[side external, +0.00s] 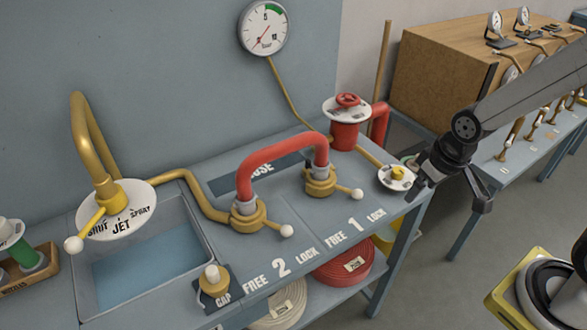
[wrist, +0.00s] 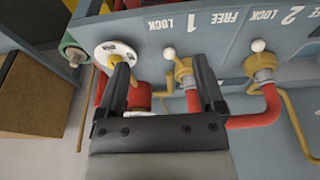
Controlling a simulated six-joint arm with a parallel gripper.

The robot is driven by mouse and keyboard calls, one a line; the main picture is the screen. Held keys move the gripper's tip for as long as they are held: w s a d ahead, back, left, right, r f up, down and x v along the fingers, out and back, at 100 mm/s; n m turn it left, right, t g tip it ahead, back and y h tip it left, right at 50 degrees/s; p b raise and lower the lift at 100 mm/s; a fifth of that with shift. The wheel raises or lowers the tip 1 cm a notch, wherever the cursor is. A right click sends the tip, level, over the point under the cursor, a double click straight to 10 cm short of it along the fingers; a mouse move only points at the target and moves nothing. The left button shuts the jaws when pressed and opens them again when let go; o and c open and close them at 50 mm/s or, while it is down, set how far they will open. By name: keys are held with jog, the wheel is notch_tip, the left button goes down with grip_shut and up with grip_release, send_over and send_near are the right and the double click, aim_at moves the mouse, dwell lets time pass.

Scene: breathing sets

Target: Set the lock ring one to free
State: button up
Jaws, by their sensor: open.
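Lock ring one (side external: 320,182) is a brass ring at the right end of the red hose loop (side external: 285,148), behind the marking "FREE 1 LOCK". Its lever ends in a white knob (side external: 357,194) and points forward and toward the LOCK side. In the wrist view the ring (wrist: 183,70) and its knob (wrist: 170,53) show just beyond the fingers, with the knob on the LOCK side of the 1. My gripper (side external: 447,192) is open and empty at the bench's right end, apart from the ring. In the wrist view its fingers (wrist: 162,72) frame the area left of the ring.
Lock ring two (side external: 248,215) stands to the left, its knob also toward LOCK. A red valve (side external: 350,125) stands behind ring one. A small white dial (side external: 397,178) with a yellow knob sits beside my gripper. A gauge (side external: 264,27) hangs on the wall.

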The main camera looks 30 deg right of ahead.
jog(key=shift+c, duration=0.6)
jog(key=n+g+h, duration=0.2)
jog(key=n, duration=0.2)
send_over(358, 191)
jog(key=a, duration=0.2)
notch_tip(358, 191, down, 7)
jog(key=shift+s+d+r, duration=0.15)
jog(key=shift+s+d, duration=0.1)
jog(key=shift+w+d+f, duration=0.1)
jog(key=shift+d+f, duration=0.15)
jog(key=shift+f, duration=1.05)
jog(key=shift+w+d+f, duration=0.1)
jog(key=shift+d+f, duration=0.1)
jog(key=shift+f, duration=1.05)
jog(key=shift+w+d+f, duration=0.1)
jog(key=shift+d+f, duration=0.15)
jog(key=shift+f, duration=1.05)
grip_shut()
